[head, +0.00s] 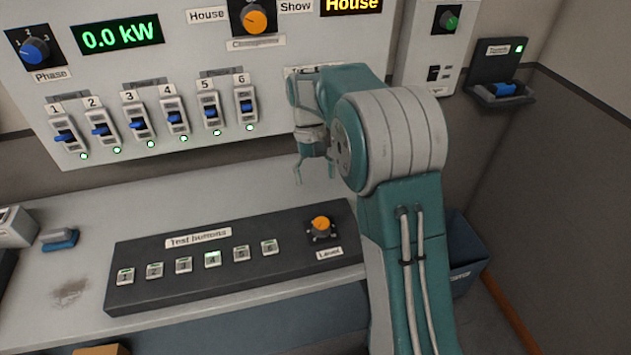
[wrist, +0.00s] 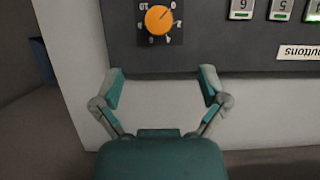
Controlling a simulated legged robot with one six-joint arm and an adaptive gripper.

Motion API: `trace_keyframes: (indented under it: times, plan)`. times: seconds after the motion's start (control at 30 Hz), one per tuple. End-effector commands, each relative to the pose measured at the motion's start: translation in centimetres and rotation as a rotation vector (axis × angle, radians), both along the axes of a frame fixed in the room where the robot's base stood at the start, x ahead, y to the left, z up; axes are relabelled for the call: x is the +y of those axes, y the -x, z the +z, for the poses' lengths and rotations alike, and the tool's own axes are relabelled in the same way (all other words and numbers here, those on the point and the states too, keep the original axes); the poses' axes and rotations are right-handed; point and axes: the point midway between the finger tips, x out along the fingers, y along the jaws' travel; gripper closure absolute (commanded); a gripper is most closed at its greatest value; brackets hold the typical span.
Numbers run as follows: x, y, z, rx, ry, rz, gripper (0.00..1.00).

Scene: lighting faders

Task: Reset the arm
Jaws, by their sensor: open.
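My gripper (head: 313,165) hangs in front of the wall panel (head: 270,150), above the desk and to the right of the slider row. In the wrist view my gripper (wrist: 161,88) has its two fingers spread apart with nothing between them. Below it in the head view is the test buttons box (head: 150,268), with button 4 (head: 212,259) lit green. The box's orange level knob (head: 320,224) also shows in the wrist view (wrist: 159,19), beyond the fingertips and apart from them. My teal and grey arm covers part of the panel's right side.
Several blue breaker sliders (head: 142,124), each with a green light, line the panel. The display (head: 121,36) reads 0.0 kW. A blue phase knob (head: 35,51) and an orange House/Show knob (head: 254,19) sit above. A blue-handled object (head: 60,238) lies on the desk at left.

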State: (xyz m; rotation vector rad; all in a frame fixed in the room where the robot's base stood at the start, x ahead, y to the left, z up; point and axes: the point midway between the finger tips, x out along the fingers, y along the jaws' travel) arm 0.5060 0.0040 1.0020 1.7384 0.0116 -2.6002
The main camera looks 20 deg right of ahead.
Motion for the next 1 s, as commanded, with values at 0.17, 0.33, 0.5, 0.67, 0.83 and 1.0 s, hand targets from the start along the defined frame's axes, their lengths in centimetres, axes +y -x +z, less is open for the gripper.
trace_keyframes:
  times: [0.17, 0.33, 0.5, 0.67, 0.83, 1.0]
  plan:
    - [0.0, 0.0, 0.0, 0.000, 0.000, 0.000, 0.06]
    - [0.0, 0.2, 0.3, -0.008, 0.000, 0.000, 0.06]
    - [0.0, 2.1, 3.1, -0.088, -0.001, -0.002, 0.06]
    - [-0.1, 5.1, 6.3, -0.202, -0.002, -0.003, 0.06]
    - [-0.2, 8.6, 8.9, -0.321, -0.003, -0.005, 0.06]
    - [-0.2, 12.4, 10.7, -0.442, -0.004, -0.007, 0.06]
